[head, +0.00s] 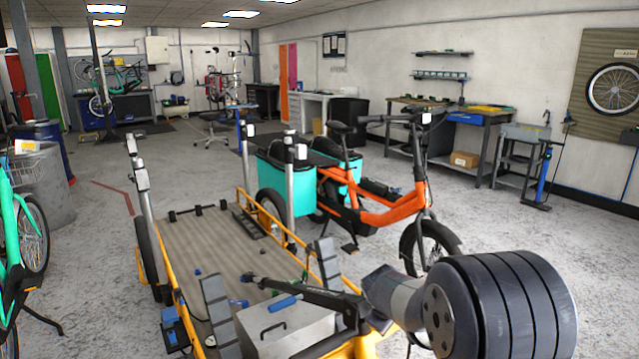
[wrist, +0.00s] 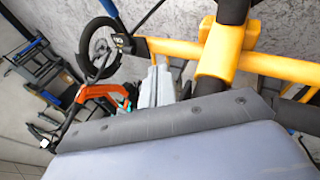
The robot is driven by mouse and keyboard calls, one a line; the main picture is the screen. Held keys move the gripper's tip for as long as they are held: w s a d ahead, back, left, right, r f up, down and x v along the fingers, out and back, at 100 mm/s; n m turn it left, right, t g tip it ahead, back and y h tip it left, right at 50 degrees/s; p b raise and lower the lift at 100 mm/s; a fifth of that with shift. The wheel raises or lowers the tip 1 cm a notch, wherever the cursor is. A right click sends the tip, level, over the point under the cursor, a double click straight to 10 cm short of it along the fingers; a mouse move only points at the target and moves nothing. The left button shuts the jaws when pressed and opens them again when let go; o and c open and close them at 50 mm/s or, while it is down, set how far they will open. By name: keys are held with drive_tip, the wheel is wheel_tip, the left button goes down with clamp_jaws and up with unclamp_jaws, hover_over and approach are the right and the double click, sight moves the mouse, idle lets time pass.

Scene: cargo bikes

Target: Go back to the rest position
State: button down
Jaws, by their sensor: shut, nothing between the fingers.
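My arm comes into the head view at the lower right. A large dark ribbed joint and a paler grey link in front of it reach over the right side of a yellow cargo trike (head: 243,193). I cannot make out my gripper's fingertips in either view. In the wrist view, yellow tubes of the trike (wrist: 215,70) are close to the camera, with a dark bolted strip and a smooth grey surface below them. An orange bike (head: 385,207) stands just beyond the trike; it also shows in the wrist view (wrist: 97,103), tipped over by the camera's roll.
A silver box (head: 310,328) sits at the trike's near end, close to my arm. White-capped posts stand beside the deck. A green bike (head: 12,250) is at the left edge. A workbench (head: 455,135) stands against the right wall. Open floor lies on the left and right.

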drive_tip(key=shift+a+m, duration=0.15)
drive_tip(key=shift+m, duration=0.25)
drive_tip(key=shift+f, duration=0.1)
